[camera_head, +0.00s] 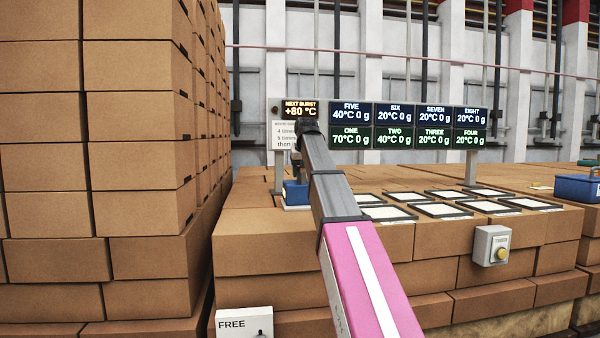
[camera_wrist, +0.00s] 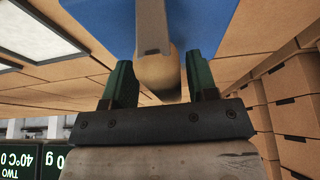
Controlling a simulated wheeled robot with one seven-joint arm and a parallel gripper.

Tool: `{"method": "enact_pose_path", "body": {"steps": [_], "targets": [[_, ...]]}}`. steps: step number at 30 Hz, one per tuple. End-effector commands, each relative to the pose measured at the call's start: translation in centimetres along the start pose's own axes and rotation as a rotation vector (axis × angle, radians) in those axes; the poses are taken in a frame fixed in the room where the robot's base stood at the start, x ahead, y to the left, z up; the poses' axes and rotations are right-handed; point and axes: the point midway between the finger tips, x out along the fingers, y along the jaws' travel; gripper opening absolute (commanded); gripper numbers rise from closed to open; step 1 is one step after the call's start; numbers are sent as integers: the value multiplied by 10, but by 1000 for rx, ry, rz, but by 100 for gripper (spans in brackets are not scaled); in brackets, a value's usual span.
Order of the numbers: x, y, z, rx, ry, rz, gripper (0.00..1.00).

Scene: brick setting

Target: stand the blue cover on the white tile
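The blue cover (camera_head: 296,193) stands upright low at the end of my arm in the head view, at the left of the brick-coloured table. The white tile (camera_head: 297,208) shows as a thin pale edge directly under it; the arm hides part of both. In the wrist view the blue cover (camera_wrist: 228,18) fills the top, with a grey bar and a rounded tan grip (camera_wrist: 158,75). My gripper (camera_wrist: 160,75) has its two green fingers on either side of the tan grip. Whether both fingers press on it is not clear.
Several black-framed white panels (camera_head: 440,210) lie right of the arm. A display board (camera_head: 393,126) stands behind. Tall box stacks (camera_head: 95,150) rise at the left. Another blue box (camera_head: 577,188) is at the far right. A button box (camera_head: 491,245) sits on the table front.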

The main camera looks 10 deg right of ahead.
Motion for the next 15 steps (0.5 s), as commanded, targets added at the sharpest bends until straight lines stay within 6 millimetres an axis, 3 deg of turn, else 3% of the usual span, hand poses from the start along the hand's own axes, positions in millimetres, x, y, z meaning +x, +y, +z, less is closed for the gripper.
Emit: {"method": "enact_pose_path", "body": {"steps": [8,15], "targets": [[-6,0,-1,0,1,0,53],[-44,0,-2,0,3,0,53]]}}
